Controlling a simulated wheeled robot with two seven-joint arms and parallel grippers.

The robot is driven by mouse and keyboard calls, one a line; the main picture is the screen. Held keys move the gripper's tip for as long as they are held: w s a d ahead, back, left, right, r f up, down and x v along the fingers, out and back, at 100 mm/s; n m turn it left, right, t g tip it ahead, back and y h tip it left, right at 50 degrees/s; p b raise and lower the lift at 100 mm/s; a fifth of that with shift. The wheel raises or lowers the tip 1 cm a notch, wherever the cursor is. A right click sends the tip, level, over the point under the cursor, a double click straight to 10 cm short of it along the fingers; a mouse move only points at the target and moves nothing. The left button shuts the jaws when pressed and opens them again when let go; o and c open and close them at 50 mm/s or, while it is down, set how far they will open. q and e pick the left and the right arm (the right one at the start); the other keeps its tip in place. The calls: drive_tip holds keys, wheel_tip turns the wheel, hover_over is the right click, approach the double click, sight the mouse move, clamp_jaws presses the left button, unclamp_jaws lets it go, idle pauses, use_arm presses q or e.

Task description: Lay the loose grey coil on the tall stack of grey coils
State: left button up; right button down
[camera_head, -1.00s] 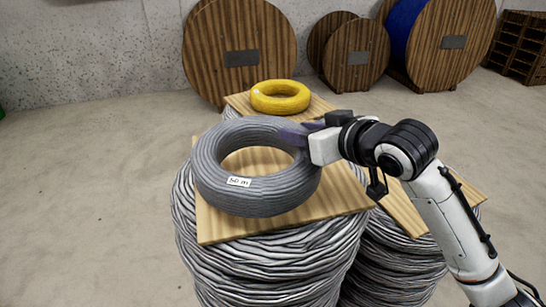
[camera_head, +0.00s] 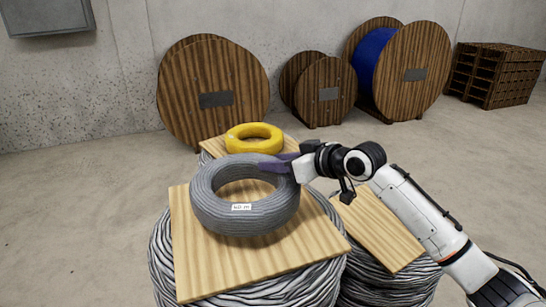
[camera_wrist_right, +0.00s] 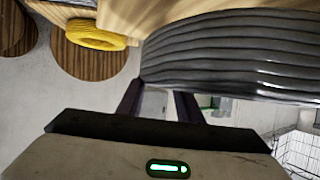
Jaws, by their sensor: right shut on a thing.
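The loose grey coil (camera_head: 215,212), with a white label, is over the back part of a wooden board (camera_head: 215,270) in the head view. The board lies on the large front stack of grey coils (camera_head: 160,265). My right gripper (camera_head: 277,166) is shut on the coil's far right side. Whether the coil touches the board cannot be told. In the wrist view the coil (camera_wrist_right: 225,55) fills the upper right, with the gripper's dark fingers (camera_wrist_right: 160,105) reaching its edge. My left gripper is not in view.
A yellow coil (camera_head: 254,132) lies on a boarded stack behind. Another boarded stack (camera_head: 385,285) stands close at the right, under my right arm. Wooden cable drums (camera_head: 215,80), one with blue cable (camera_head: 374,60), and pallets (camera_head: 490,75) stand along the wall. The floor at left is clear.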

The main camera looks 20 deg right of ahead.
sight(276, 177)
drive_tip(key=shift+f, duration=1.75)
drive_tip(key=c, duration=1.7)
unclamp_jaws()
drive_tip(key=shift+f, duration=0.45)
drive_tip(key=o, duration=0.5)
drive_tip(key=shift+r, duration=0.1)
drive_tip(key=shift+s, duration=0.1)
drive_tip(key=v, duration=1.2)
